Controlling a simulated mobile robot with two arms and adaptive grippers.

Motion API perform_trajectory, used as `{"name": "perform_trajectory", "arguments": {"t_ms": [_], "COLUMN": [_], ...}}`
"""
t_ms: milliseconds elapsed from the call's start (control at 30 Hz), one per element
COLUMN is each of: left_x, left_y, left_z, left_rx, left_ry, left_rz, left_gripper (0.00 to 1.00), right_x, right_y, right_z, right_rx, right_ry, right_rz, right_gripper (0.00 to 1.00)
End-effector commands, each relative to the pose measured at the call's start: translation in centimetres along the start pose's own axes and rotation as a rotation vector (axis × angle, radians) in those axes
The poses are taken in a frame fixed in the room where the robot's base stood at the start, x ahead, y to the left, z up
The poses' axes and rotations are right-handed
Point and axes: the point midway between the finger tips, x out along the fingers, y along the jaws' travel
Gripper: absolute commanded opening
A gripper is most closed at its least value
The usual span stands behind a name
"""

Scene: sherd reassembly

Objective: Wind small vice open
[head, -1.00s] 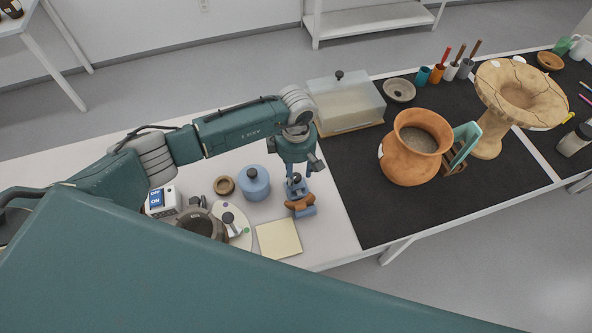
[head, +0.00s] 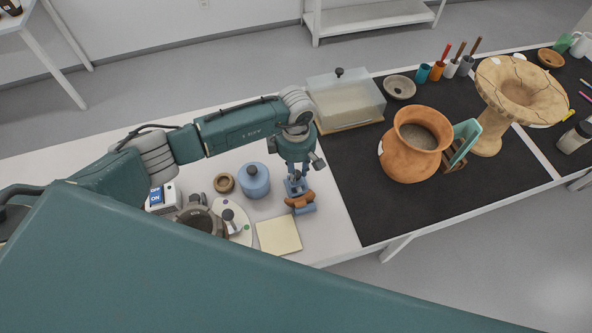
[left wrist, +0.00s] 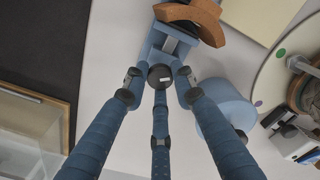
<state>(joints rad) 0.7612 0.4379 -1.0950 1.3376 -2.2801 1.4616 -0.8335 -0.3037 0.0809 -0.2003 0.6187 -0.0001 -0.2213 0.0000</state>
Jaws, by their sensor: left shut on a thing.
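The small blue vice (head: 305,210) stands on the white bench near its front edge, with a curved brown sherd (head: 300,200) at its jaws. In the left wrist view the blue vice (left wrist: 168,45) and brown sherd (left wrist: 195,18) lie at the top. My left gripper (head: 296,180) points down over the vice. In the wrist view its three blue fingers (left wrist: 160,82) close around the vice's dark round knob (left wrist: 160,75), which bears a small white mark. Whether the sherd is clamped or rests loosely, I cannot tell. My right gripper is not in view.
A blue lidded jar (head: 254,181) and a small brown ring (head: 224,183) stand left of the vice. A cream pad (head: 279,236) lies in front. A clear lidded box (head: 345,98) stands behind. An orange pot (head: 408,160) stands on the black mat (head: 350,190) to the right.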

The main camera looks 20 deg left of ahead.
Motion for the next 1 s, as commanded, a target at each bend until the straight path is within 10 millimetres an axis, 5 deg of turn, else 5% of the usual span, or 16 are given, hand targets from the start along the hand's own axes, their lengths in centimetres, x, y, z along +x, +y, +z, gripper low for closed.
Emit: {"name": "perform_trajectory", "arguments": {"t_ms": [1000], "left_x": [-0.1], "left_y": [0.2], "left_z": [0.0], "left_rx": [-0.827], "left_ry": [-0.001], "left_rz": [0.004], "left_gripper": [0.0], "right_x": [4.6], "right_y": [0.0], "right_z": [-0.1], "right_rx": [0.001], "right_ry": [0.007], "right_rz": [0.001], "right_gripper": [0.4]}}
